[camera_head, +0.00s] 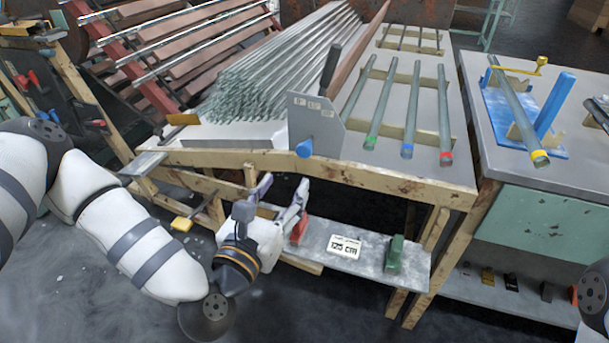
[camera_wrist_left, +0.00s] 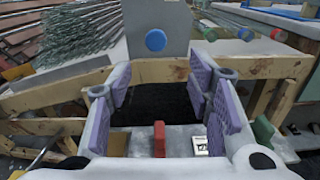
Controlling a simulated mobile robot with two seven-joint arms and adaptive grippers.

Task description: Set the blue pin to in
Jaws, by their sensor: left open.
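The blue pin (camera_head: 304,149) shows as a round blue end low on the front of an upright grey metal plate (camera_head: 318,122) at the front edge of the bench. In the left wrist view the blue pin (camera_wrist_left: 156,40) faces me as a disc, a little above the middle between my fingers. How far it stands out of the plate is hard to tell. My left gripper (camera_head: 284,187) is open and empty, in front of and below the pin, apart from it. Its purple-padded fingers (camera_wrist_left: 157,82) spread wide in the wrist view. My right gripper is out of view.
A dark-handled lever (camera_head: 330,68) rises beside the plate. Glass tubes with coloured ends lie on racks (camera_head: 440,125) to the right. A wooden frame edge (camera_head: 390,182) runs under the plate. A lower shelf (camera_head: 375,258) holds red and green blocks and a "125 cm" card.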

